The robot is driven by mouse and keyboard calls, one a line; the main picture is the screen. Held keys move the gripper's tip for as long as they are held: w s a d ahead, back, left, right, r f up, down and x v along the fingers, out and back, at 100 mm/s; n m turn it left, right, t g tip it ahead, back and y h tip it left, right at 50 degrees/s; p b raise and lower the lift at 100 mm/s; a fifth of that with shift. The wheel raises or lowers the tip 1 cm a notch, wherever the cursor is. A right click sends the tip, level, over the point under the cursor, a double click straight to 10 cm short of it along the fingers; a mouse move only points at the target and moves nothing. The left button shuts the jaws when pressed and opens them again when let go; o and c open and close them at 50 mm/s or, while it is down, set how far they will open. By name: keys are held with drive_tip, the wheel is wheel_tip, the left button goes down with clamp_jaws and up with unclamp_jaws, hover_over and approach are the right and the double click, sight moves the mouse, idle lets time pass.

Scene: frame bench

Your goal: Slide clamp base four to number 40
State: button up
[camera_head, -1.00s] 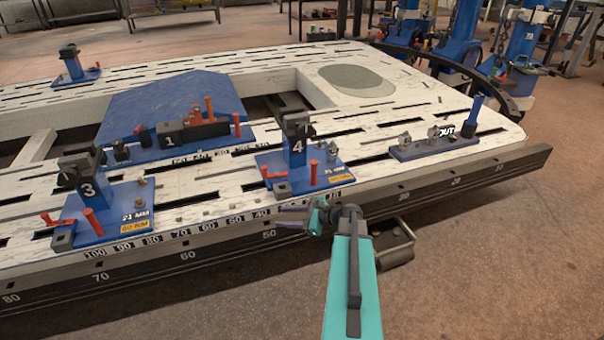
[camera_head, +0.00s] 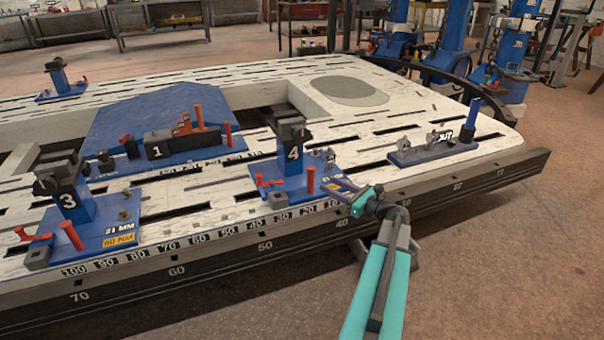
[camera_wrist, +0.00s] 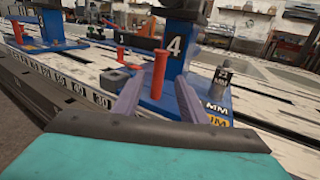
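Clamp base four (camera_head: 293,165) is a blue plate with an upright blue post, a dark clamp head and a white 4. It sits on the white bench top, its front edge beside about the 30 to 10 labels of the number strip (camera_head: 254,225). An upright red pin (camera_head: 311,179) stands on its plate. My gripper (camera_head: 345,190) is at the right front of the base. In the wrist view my gripper (camera_wrist: 158,98) has its fingers spread, with the red pin (camera_wrist: 159,72) lined up between them; I cannot tell whether they touch it.
Clamp base three (camera_head: 75,215) stands left on the same side, with free bench top between. Clamp one (camera_head: 180,142) lies behind on a blue plate. A blue-handled bracket (camera_head: 435,148) sits to the right. Dark slots cross the white top.

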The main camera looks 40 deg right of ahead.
drive_tip(key=b, duration=0.5)
hover_over(303, 188)
drive_tip(key=s, duration=0.2)
drive_tip(key=shift+w+d+f, duration=0.15)
drive_tip(key=shift+w, duration=0.9)
drive_tip(key=shift+c, duration=0.3)
clamp_jaws()
